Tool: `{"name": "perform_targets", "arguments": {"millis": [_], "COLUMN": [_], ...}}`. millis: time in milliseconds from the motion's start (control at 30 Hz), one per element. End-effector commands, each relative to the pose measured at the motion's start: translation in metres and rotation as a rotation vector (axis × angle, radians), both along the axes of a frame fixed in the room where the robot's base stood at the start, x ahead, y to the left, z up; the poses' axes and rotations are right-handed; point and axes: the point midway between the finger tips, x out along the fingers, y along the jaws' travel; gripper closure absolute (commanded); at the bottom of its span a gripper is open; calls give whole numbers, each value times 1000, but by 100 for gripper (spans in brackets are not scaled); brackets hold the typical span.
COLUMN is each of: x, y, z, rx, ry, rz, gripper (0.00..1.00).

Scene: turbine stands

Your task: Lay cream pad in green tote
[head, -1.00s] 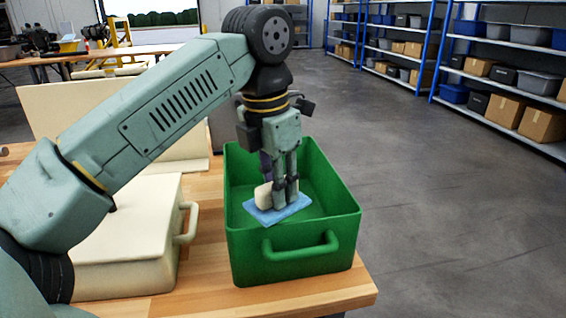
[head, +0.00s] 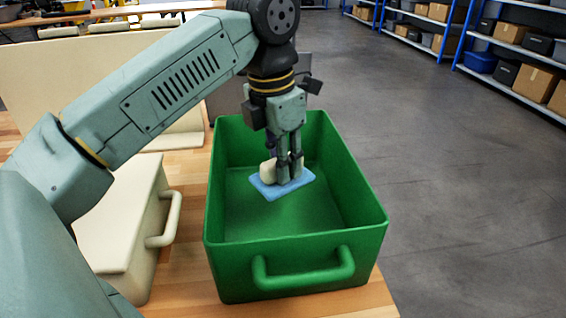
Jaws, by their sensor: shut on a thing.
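The green tote (head: 300,255) stands on the wooden table, open at the top, with a handle on its near side. My gripper (head: 288,172) points down inside the tote's outline, towards its back half. It is shut on the cream pad (head: 268,169), a small rounded cream block partly hidden behind the fingers. A flat light-blue piece (head: 283,188) shows right under the pad and the fingertips. I cannot tell whether the blue piece touches the tote's floor or is held just above it.
A cream case (head: 125,225) with a side handle stands on the table left of the tote. A cream panel (head: 60,75) stands behind it. The table (head: 185,285) ends just right of the tote. Shelves (head: 500,45) with boxes stand far off at the right.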

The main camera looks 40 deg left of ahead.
Motion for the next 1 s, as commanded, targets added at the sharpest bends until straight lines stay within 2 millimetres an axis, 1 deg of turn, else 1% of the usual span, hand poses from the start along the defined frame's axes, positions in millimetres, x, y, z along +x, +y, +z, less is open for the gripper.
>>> {"name": "perform_targets", "arguments": {"millis": [167, 267, 600, 700, 833, 1000], "x": [0, 0, 0, 0, 0, 0], "y": [0, 0, 0, 0, 0, 0], "z": [-11, -21, -67, -77, -82, -82], "rx": [0, 0, -1, -1, -1, 0], "ry": [0, 0, -1, -1, -1, 0], "rz": [0, 0, 0, 0, 0, 0], "gripper": [100, 100, 100, 100, 100, 100]}}
